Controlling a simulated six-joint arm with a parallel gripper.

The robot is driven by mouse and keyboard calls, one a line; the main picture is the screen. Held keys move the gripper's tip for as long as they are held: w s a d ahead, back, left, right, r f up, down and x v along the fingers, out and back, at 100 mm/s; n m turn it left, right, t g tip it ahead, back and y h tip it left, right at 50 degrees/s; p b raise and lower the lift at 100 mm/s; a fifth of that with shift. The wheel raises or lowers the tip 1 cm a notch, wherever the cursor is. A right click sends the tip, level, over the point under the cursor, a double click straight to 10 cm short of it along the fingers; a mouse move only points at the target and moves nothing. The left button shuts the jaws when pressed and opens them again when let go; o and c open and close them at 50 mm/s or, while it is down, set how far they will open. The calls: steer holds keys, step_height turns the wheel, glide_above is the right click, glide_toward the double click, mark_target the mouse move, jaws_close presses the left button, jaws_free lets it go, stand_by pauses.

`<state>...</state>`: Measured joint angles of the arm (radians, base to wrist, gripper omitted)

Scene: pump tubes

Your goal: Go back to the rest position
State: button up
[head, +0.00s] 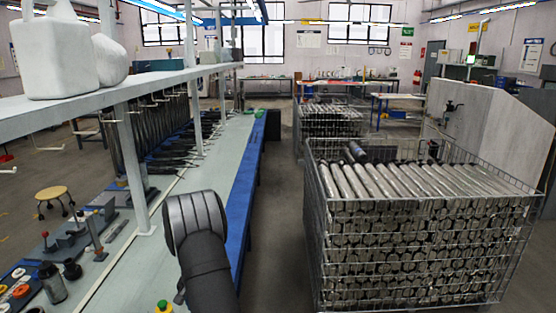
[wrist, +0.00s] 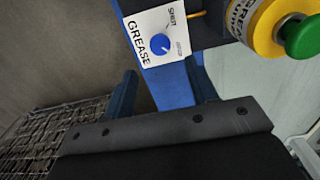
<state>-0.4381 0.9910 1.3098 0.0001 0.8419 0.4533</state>
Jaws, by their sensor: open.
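My gripper (wrist: 163,88) shows in the wrist view with its two blue fingers spread apart. Nothing is held between them; the bench's blue edge and the dark floor show behind. In the head view, part of my dark arm rises at the bottom centre beside the bench, and the gripper itself is not visible there. No pump tube is in my grip. Many metal tubes (head: 410,182) lie stacked in a wire crate (head: 312,235) at the right of the head view.
A white GREASE panel with a blue knob (wrist: 162,45) and a yellow unit with a green button (wrist: 300,36) are close beyond the fingers. The bench (head: 222,160) and a shelf (head: 120,88) run along the left. Open floor (head: 270,230) lies between bench and crate.

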step_height(320, 180, down, 8)
steer(key=shift+f, duration=0.25)
steer(key=shift+r+n, duration=0.25)
steer(key=shift+n, duration=0.25)
steer(key=n, duration=1)
steer(key=shift+n, duration=2)
